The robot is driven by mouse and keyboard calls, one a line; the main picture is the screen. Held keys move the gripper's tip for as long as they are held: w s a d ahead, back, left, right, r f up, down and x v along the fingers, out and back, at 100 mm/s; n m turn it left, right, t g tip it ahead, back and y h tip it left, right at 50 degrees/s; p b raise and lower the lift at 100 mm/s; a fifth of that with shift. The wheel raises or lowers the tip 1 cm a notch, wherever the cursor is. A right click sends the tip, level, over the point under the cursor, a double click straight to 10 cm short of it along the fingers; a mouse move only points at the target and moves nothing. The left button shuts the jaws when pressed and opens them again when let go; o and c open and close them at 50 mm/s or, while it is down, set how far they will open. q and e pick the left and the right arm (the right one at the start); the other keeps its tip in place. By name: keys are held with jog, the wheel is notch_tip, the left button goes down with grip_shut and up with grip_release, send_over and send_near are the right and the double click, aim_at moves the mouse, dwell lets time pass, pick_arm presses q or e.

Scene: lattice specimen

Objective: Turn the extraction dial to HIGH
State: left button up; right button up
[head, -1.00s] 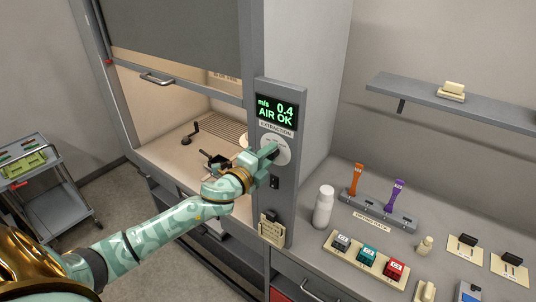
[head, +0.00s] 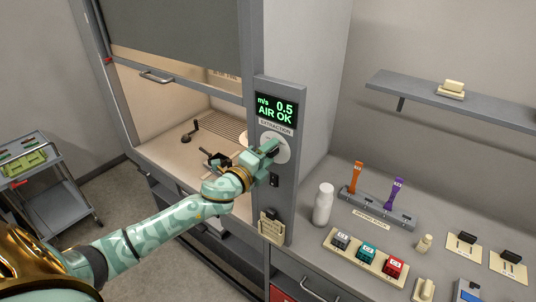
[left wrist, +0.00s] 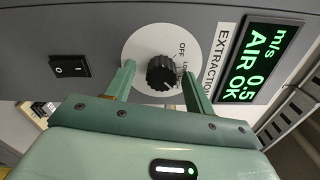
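The extraction dial is a black ribbed knob (left wrist: 162,72) on a round white plate (left wrist: 140,48); the plate also shows in the head view (head: 281,155). OFF and part of LOW can be read on the plate; HIGH is not visible and I cannot tell where the knob points. My left gripper (head: 271,148) is at the dial. In the left wrist view its fingers (left wrist: 157,70) stand on either side of the knob, with a gap visible at each side. The display (head: 276,111) reads 0.5 m/s, AIR OK. My right gripper is not in view.
A black rocker switch (left wrist: 69,66) sits on the panel near the dial. The fume hood sash (head: 175,85) is partly raised. At right, the bench holds a white bottle (head: 323,204), a rack (head: 375,215) and coloured blocks. A trolley (head: 50,190) stands at left.

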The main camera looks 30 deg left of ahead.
pick_arm(q)
jog(key=s+a+b, duration=0.1)
jog(key=s+b, duration=0.2)
jog(key=s, duration=1.3)
jog(key=shift+s+a, duration=0.15)
